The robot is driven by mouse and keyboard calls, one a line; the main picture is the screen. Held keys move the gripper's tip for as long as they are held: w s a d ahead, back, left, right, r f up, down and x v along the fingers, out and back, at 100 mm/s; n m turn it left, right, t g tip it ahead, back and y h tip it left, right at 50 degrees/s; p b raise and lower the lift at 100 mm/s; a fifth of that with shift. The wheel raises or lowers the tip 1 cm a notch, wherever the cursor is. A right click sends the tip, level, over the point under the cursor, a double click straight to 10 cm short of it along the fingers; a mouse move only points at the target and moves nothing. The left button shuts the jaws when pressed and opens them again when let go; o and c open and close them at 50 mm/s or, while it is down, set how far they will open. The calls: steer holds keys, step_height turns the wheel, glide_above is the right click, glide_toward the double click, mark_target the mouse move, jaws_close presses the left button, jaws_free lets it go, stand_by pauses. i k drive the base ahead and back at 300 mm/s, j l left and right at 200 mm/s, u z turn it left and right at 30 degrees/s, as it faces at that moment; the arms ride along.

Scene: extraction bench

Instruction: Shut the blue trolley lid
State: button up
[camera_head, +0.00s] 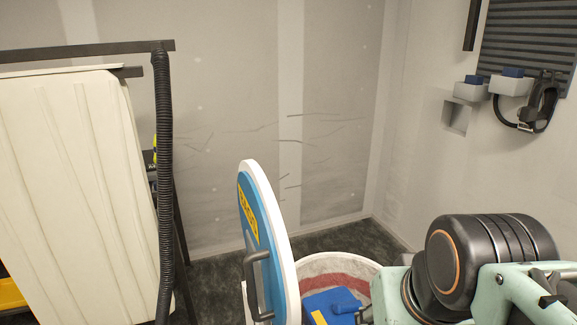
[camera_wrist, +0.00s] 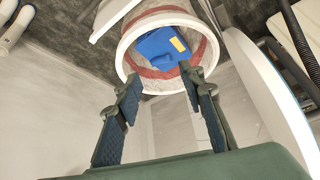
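The blue trolley lid (camera_head: 247,220) stands raised on edge at the left of a round white container. It has a white rim, a yellow label and a dark handle (camera_head: 256,285). In the wrist view the lid (camera_wrist: 284,95) shows at the right as a white-edged blue disc. The round trolley container (camera_head: 362,266) is open, with a red band inside; its rim shows in the wrist view (camera_wrist: 123,52). My gripper (camera_wrist: 158,75) is open and empty, its two fingers apart, pointing toward the container's opening. The lid is apart from the fingers, to their right.
A blue object with a yellow label (camera_head: 330,303) lies inside the container. A cream panel (camera_head: 70,190) and a black corrugated hose (camera_head: 164,190) stand at the left. A wall panel with hanging gear (camera_head: 540,100) is at the upper right. Dark floor lies behind the container.

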mark_target(270, 275)
steer(key=k+j, duration=0.2)
steer(key=k+j+u, duration=0.1)
steer(key=j, duration=0.3)
steer(key=k+j, duration=0.3)
